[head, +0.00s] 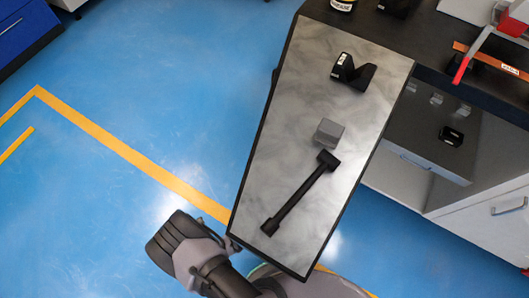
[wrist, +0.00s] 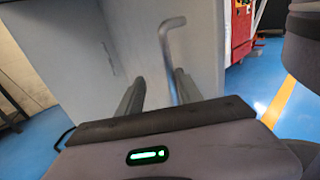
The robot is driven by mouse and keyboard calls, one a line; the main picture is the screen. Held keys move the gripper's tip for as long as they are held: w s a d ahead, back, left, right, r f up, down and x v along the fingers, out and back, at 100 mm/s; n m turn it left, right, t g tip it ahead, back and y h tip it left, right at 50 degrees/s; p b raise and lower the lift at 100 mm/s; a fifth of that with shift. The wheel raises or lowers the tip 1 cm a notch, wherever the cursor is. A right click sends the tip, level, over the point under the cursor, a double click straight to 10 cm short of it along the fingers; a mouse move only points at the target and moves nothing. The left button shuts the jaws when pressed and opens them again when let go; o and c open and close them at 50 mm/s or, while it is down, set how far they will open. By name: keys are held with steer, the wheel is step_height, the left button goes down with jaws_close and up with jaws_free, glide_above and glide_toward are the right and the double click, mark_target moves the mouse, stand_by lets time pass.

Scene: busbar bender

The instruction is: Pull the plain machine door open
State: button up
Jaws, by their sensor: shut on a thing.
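In the wrist view, a bent metal bar handle (wrist: 169,62) stands out in front of a pale grey plain panel (wrist: 200,38), which looks like the machine door. My gripper (wrist: 158,90) has one finger on each side of the bar and is shut on it. The lower end of the bar is hidden behind the gripper body. How far the door stands open cannot be told. In the head view, part of my arm shows at the bottom, but the fingertips and the handle are not visible.
In the head view, a grey marbled top (head: 275,130) carries a black V-shaped block (head: 352,72), a grey block (head: 329,132) and a black bar (head: 298,195). A white cabinet (head: 480,220) stands right. Blue floor (head: 130,90) is clear at left. A red machine (wrist: 241,30) shows in the wrist view.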

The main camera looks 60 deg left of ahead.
steer(key=s+a, duration=0.2)
steer(key=s, duration=1.5)
steer(key=shift+s, duration=0.2)
steer(key=shift+s, duration=0.1)
